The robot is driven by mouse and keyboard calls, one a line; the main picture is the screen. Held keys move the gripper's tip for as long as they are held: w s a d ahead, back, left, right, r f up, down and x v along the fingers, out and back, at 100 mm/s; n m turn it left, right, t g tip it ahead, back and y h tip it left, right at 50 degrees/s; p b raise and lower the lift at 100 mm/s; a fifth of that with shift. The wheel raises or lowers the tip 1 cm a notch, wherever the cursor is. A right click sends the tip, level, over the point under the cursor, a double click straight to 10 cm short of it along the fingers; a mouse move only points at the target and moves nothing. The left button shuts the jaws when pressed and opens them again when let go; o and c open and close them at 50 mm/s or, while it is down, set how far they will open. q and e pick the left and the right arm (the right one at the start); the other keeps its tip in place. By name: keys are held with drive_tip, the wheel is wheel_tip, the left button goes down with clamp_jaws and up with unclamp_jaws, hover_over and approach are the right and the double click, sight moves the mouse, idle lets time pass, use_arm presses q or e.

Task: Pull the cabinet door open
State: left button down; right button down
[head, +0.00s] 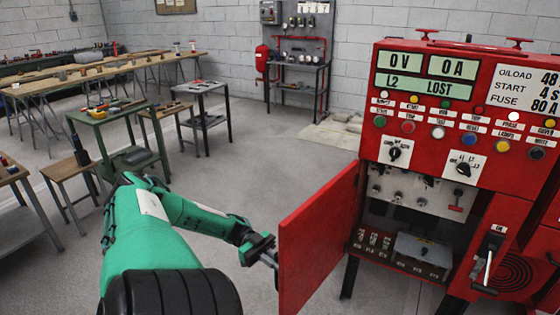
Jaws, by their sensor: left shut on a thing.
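The red cabinet (487,125) stands at the right, with displays, coloured buttons and knobs on its upper front. Its red door (318,238) is swung out to the left, and the inside with switches and a grey box (421,257) shows. My left gripper (272,258) is at the door's outer left edge, shut on the door. Its fingertips are partly hidden by the door, and the exact grip point cannot be seen. My right gripper is not in view.
A green cart (112,118) with tools and a small dark table (200,90) stand to the left. Long wooden workbenches (100,70) are at the back left. A red-framed stand (297,75) is against the wall.

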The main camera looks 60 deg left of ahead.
use_arm(q)
drive_tip(key=shift+a, duration=0.15)
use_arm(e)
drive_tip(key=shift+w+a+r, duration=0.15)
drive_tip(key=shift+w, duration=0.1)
use_arm(q)
drive_tip(key=c, duration=1.6)
unclamp_jaws()
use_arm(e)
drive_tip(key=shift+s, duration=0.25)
